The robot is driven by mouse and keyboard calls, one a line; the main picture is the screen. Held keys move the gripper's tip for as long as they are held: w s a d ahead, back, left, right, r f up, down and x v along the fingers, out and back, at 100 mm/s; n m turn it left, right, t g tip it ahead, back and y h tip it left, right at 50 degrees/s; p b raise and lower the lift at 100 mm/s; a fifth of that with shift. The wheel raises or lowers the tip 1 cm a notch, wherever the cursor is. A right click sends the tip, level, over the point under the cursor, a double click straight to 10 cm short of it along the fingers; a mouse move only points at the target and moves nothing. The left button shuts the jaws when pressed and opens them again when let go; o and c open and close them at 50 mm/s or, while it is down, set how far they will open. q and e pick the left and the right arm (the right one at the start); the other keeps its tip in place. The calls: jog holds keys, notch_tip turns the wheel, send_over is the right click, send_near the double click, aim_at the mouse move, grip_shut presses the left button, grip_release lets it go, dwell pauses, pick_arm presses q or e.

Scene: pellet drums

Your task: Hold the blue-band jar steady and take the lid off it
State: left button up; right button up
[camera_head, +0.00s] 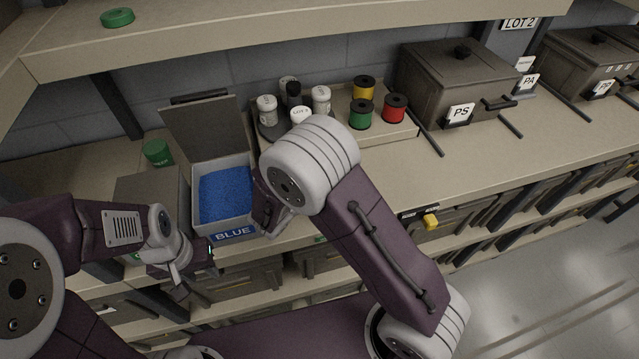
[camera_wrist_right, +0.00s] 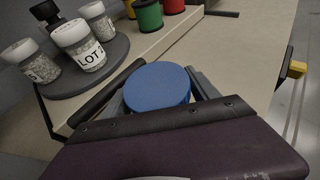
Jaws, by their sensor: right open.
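A round blue lid (camera_wrist_right: 157,85) shows from above in the right wrist view, between the two fingers of my right gripper (camera_wrist_right: 160,98). The fingers stand open on either side of it. Whether a jar is under it is hidden, and I see no blue band. In the head view, my right gripper (camera_head: 272,208) is at the right side of the blue pellet bin, mostly covered by my right arm. My left gripper (camera_head: 193,262) is low in front of that bin, by the counter's front edge. Its fingertips are too small and dark to tell whether they are open.
The bin labelled BLUE (camera_head: 231,233) stands open with blue pellets inside. A turntable (camera_wrist_right: 105,72) holds several labelled jars behind my right gripper. Several coloured spools (camera_head: 361,113) stand to their right. A green container (camera_head: 157,152) is at the left.

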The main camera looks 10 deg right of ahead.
jog(key=shift+w, duration=0.1)
jog(key=c, duration=1.5)
jog(key=r, duration=0.4)
jog(key=shift+s+d+r, duration=0.1)
jog(key=shift+s+r, duration=0.2)
jog(key=s+d+r+b, duration=0.1)
jog(key=s+d+r, duration=0.3)
jog(key=s, duration=0.6)
jog(key=shift+d+r, duration=0.35)
jog(key=shift+r, duration=0.85)
jog(key=shift+s, duration=0.1)
jog(key=o, duration=0.8)
grip_shut()
